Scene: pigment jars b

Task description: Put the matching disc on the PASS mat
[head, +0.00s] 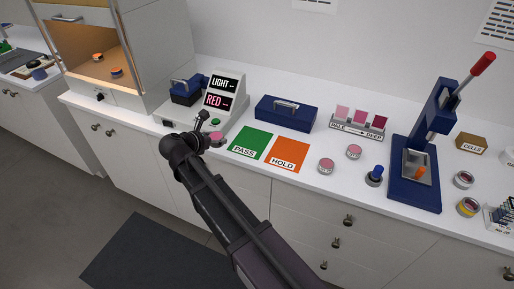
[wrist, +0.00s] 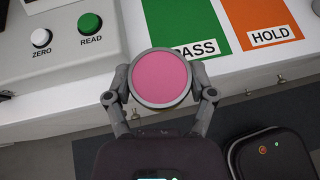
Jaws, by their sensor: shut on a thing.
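My gripper (wrist: 161,95) is shut on a pink disc (wrist: 161,78) with a grey rim. In the wrist view the disc is level between the two fingers, over the counter's front edge. In the head view the held disc (head: 217,138) shows beside my gripper, left of the mats. The green PASS mat (head: 250,143) lies flat and bare on the counter, just right of the disc; it also shows in the wrist view (wrist: 185,25). Two more pink discs, a nearer one (head: 326,166) and a farther one (head: 354,152), lie on the counter right of the mats.
The orange HOLD mat (head: 288,154) adjoins the PASS mat. A reader (head: 224,100) displaying LIGHT and RED stands behind my gripper. A blue case (head: 286,113), a PALE to DEEP swatch stand (head: 359,124) and a blue lever press (head: 416,175) stand farther right.

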